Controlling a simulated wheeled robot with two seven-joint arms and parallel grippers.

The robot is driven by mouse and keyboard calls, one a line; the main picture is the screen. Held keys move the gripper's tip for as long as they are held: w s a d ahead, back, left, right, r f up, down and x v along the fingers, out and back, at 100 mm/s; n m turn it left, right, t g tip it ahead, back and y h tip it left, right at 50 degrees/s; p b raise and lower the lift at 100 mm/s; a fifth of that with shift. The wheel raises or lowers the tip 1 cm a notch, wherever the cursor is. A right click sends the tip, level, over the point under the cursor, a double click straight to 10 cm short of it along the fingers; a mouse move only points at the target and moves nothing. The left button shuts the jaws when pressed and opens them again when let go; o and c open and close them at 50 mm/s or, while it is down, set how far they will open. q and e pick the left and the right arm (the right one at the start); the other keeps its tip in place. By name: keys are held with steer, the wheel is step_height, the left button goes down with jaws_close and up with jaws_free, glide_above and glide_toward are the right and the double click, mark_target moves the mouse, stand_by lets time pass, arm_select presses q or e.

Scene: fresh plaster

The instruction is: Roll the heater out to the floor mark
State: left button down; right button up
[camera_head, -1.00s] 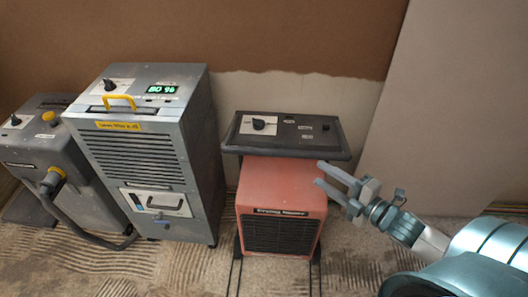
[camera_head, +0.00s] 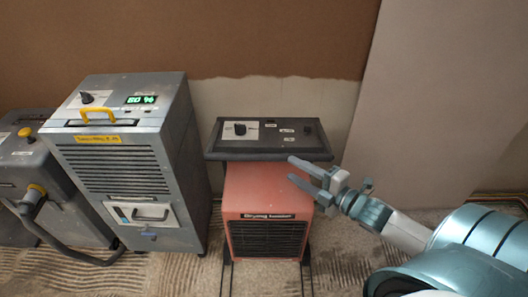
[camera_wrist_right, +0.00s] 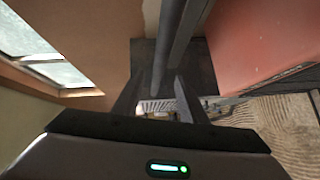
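The heater is a red box (camera_head: 265,196) with a dark front grille, standing on the floor in the head view. A dark control panel (camera_head: 285,133) with a knob tops it. My right gripper (camera_head: 291,169) is open at the panel's front right edge, pointing left. In the right wrist view, the open fingers (camera_wrist_right: 158,92) point toward a dark bar (camera_wrist_right: 178,40), beside the heater's red side (camera_wrist_right: 255,40). No floor mark is visible. My left gripper is not in view.
A grey dehumidifier (camera_head: 125,178) with a yellow handle stands left of the heater, a small gap between. Another grey machine (camera_head: 25,170) with a hose stands at far left. A wall with brown and pale areas is close behind. Ridged floor (camera_head: 175,270) shows in front.

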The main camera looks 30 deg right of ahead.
steer(key=p+x, duration=0.1)
steer(key=x, duration=1.2)
steer(key=shift+w, duration=0.2)
steer(key=shift+a, duration=0.1)
steer(key=shift+c, duration=0.6)
steer(key=shift+f, duration=0.1)
jaws_close()
